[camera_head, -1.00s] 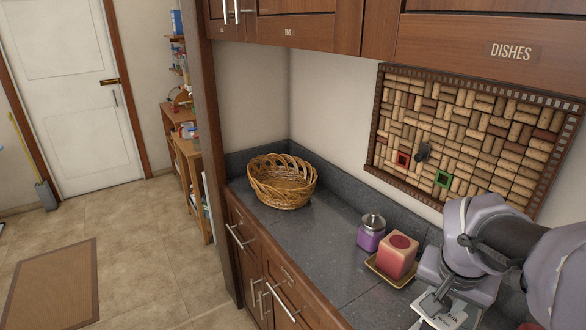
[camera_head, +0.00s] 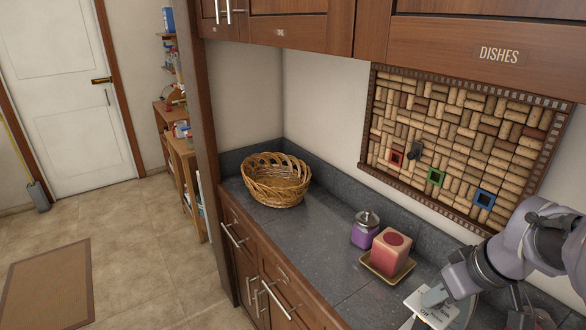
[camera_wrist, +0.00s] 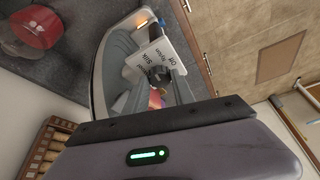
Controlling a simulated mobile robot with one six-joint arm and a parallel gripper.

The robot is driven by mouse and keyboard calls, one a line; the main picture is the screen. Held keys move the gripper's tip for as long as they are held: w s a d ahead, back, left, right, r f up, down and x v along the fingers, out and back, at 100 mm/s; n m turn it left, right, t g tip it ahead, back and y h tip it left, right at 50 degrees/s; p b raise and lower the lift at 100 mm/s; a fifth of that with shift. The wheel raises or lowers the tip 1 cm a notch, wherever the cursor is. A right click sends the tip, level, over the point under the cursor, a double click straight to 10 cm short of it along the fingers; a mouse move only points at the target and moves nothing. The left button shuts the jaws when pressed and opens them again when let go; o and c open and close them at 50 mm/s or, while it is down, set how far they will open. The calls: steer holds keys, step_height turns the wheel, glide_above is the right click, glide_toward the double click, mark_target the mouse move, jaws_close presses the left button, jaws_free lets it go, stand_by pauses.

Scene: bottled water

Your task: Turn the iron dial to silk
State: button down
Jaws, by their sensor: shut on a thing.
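The iron is seen from close up in the wrist view, with a grey body (camera_wrist: 119,68) and a white printed plate (camera_wrist: 172,58) whose words include "Off", "Nylon" and "Silk". In the head view the white plate (camera_head: 431,308) shows at the bottom right, on the counter side. My gripper (camera_wrist: 159,74) is shut at the plate, on what looks like the dark dial. The fingers cover most of the dial, so its pointed setting cannot be read.
A red candle (camera_head: 389,252) on a gold tray (camera_head: 372,270) and a purple jar (camera_head: 364,230) stand just left of my gripper. A wicker basket (camera_head: 276,180) is farther back. A cork board (camera_head: 455,145) hangs on the wall behind. The counter between basket and jar is clear.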

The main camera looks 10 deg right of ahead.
steer(key=shift+d+n+y, duration=0.2)
steer(key=shift+n+y, duration=0.3)
steer(key=shift+n, duration=1)
steer(key=c, duration=1.1)
jaws_free()
steer(key=shift+o, duration=0.2)
